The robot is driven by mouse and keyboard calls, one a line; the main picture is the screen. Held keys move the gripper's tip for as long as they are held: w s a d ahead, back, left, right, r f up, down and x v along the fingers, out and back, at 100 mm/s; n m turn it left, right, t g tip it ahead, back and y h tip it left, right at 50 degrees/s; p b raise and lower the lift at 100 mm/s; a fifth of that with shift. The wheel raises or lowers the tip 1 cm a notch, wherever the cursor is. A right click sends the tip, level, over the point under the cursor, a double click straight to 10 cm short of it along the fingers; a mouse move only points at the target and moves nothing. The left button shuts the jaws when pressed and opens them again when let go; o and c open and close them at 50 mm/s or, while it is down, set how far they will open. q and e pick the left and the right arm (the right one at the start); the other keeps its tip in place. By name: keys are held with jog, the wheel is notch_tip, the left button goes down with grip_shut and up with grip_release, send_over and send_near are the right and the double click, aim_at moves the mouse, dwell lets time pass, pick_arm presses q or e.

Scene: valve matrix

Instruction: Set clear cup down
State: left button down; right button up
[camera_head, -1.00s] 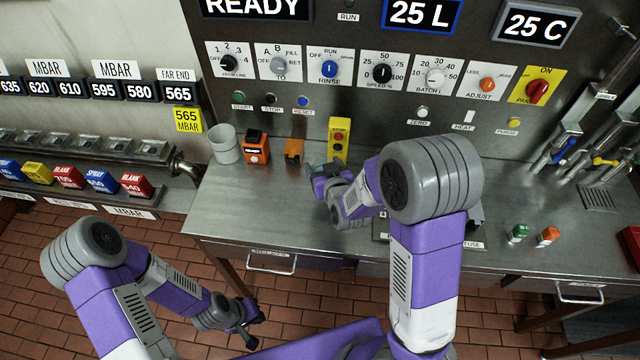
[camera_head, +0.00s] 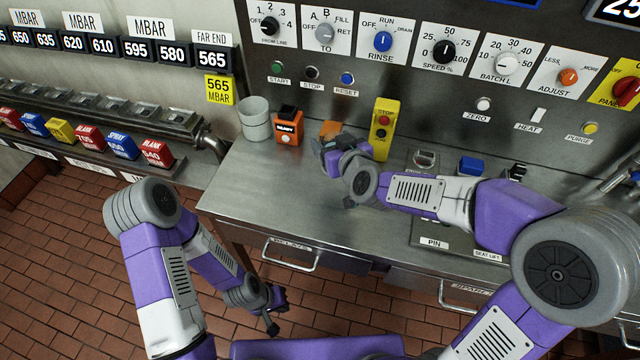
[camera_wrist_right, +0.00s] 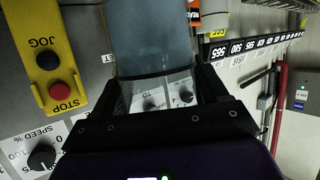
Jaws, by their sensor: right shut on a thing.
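The clear cup (camera_wrist_right: 155,40) is a see-through, bluish shape between the fingers of my right gripper (camera_wrist_right: 160,92) in the right wrist view. The panel dials show through its lower part. In the head view my right gripper (camera_head: 326,152) is over the back of the steel bench, left of the yellow jog/stop box (camera_head: 383,130). I cannot make out the cup there, nor its gap to the bench. My left gripper (camera_head: 272,318) hangs low over the brick floor, in front of the bench; its jaws are too small to read.
The steel bench (camera_head: 270,205) has bare room left of and in front of my right gripper. A grey cup-shaped container (camera_head: 255,118), an orange box (camera_head: 288,128) and an orange piece (camera_head: 330,129) stand along its back. A labelled panel with several controls lies to the right.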

notch_tip(320, 180, down, 9)
jog(key=b, duration=0.3)
jog(key=shift+r+b, duration=0.15)
jog(key=shift+b, duration=0.2)
jog(key=o, duration=1.2)
jog(key=shift+f, duration=0.2)
jog(key=shift+c, duration=0.2)
